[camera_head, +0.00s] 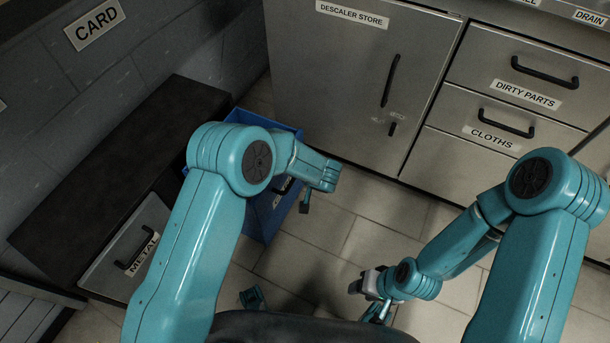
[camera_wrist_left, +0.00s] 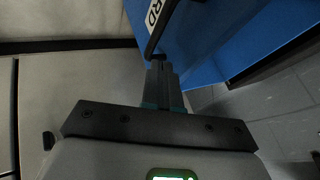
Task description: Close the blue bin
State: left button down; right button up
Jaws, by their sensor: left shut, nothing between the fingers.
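The blue bin (camera_head: 262,222) stands pulled out of the dark cabinet at the left in the head view, with part of its open top showing. My left arm hides much of it. Its blue front (camera_wrist_left: 215,45) fills the upper right of the left wrist view, with a black bar handle (camera_wrist_left: 157,35) and a white label ending in "RD". My left gripper (camera_wrist_left: 161,75) is shut and empty. Its fingertips are at the near end of the handle; I cannot tell whether they touch it. My right gripper (camera_head: 368,287) is low over the floor, away from the bin; its fingers are unclear.
A metal drawer front labelled METAL (camera_head: 135,250) is beside the bin in the dark cabinet (camera_head: 110,160). The descaler store cabinet (camera_head: 350,80) and drawers labelled DIRTY PARTS and CLOTHS (camera_head: 490,138) stand at the back. Tiled floor (camera_head: 365,215) lies open to the bin's right.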

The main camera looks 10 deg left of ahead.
pick_arm(q)
jog(key=w+a, duration=0.1)
jog(key=w+a+f+b, duration=0.1)
jog(key=a, duration=0.1)
jog(key=shift+a+f, duration=0.1)
jog(key=shift+f, duration=0.1)
jog(key=shift+w+a+r+b, duration=0.15)
jog(key=shift+a+b, duration=0.15)
jog(key=shift+a, duration=0.25)
